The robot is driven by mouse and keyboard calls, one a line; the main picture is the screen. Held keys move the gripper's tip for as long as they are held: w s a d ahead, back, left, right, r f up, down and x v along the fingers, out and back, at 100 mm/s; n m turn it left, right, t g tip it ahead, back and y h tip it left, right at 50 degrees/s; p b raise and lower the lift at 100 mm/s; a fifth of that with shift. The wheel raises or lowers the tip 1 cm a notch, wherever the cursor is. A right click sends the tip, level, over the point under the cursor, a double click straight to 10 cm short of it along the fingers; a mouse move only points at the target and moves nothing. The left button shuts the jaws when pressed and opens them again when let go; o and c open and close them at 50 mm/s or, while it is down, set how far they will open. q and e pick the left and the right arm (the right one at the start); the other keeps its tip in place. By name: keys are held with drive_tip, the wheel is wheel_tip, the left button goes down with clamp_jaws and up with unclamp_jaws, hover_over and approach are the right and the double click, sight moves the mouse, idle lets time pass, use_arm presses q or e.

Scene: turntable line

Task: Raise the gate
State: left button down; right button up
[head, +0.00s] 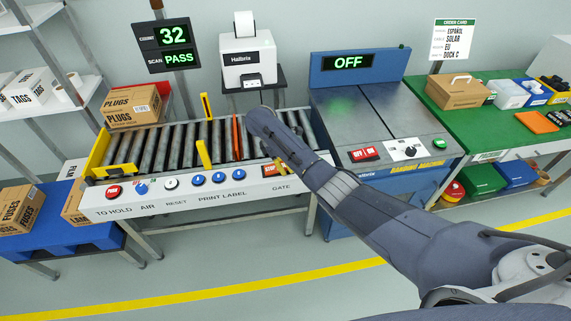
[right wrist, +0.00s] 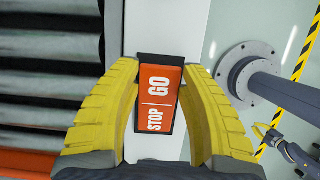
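The gate switch is a rocker (head: 268,171) marked STOP and GO above the GATE label on the white panel. In the right wrist view, its orange face (right wrist: 157,98) lies between the fingers. My right gripper (right wrist: 159,68) has its yellow fingers spread on both sides of the switch, with a gap to each; whether they touch the panel is unclear. In the head view my right arm comes in from the right and hides part of the switch. An orange-red plate (head: 237,137), likely the gate, stands across the rollers. A small gripper-like part, probably my left gripper (right wrist: 265,133), shows at the lower right.
Other panel controls include a red button (head: 114,190), several blue knobs and a white RESET button (head: 171,182). Yellow posts (head: 205,106) stand by the rollers. A PLUGS carton (head: 132,108) sits at the left. The banding machine (head: 375,105) stands right of the conveyor, its display reading OFF.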

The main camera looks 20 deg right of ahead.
sight(275, 167)
drive_tip(key=o, duration=0.4)
drive_tip(key=shift+o, duration=0.2)
drive_tip(key=v, duration=1.2)
